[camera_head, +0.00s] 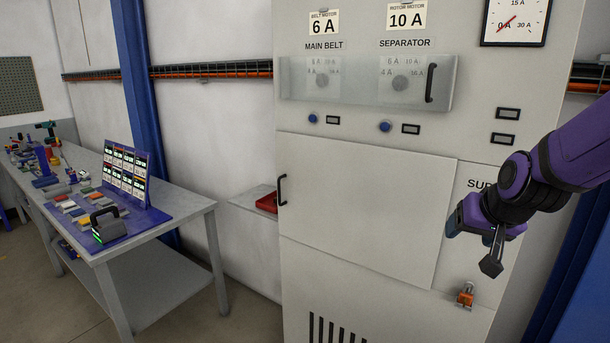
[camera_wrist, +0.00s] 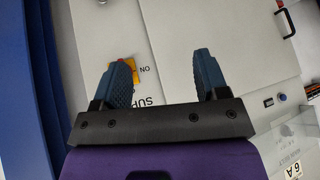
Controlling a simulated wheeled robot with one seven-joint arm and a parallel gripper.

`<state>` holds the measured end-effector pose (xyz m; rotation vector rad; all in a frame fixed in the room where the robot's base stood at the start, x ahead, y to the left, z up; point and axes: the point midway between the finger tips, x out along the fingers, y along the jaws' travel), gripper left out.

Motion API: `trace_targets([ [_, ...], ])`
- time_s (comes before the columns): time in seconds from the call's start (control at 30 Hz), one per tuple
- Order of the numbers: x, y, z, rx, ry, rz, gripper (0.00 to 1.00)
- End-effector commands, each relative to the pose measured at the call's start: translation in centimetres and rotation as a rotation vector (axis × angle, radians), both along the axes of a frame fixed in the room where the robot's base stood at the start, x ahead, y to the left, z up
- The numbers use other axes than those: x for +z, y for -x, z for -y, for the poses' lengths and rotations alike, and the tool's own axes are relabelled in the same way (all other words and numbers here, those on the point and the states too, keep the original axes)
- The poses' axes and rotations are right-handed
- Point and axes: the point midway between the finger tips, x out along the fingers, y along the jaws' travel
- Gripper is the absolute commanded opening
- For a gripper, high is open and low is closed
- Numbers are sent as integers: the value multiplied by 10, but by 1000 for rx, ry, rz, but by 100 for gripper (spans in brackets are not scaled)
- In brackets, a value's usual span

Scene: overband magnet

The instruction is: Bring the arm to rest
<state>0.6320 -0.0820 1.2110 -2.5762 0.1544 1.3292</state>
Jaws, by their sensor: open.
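My gripper (camera_head: 472,246) hangs at the right in the head view, in front of the lower right part of the grey cabinet (camera_head: 367,205). Its two blue ridged fingers are spread apart and empty in the wrist view (camera_wrist: 163,64). My purple arm reaches in from the right edge. A small orange switch (camera_head: 466,294) on the cabinet is below the gripper in the head view. In the wrist view the switch (camera_wrist: 146,78), with "ON" beside it, is partly hidden behind the left finger. I cannot tell the gap between gripper and cabinet.
A clear cover (camera_head: 365,83) with a dark handle lies over the MAIN BELT and SEPARATOR knobs. The cabinet door (camera_head: 360,210) below looks closed. A workbench (camera_head: 130,245) with several tools and parts stands at the left. A blue post (camera_head: 145,110) rises behind it.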

Motion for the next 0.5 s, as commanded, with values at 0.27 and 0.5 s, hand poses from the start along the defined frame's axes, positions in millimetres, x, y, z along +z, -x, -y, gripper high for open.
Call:
trace_targets([
  [0.27,58,71,-15,116,32,-45,67],
  [0.5,90,140,-17,183,85,-98,67],
])
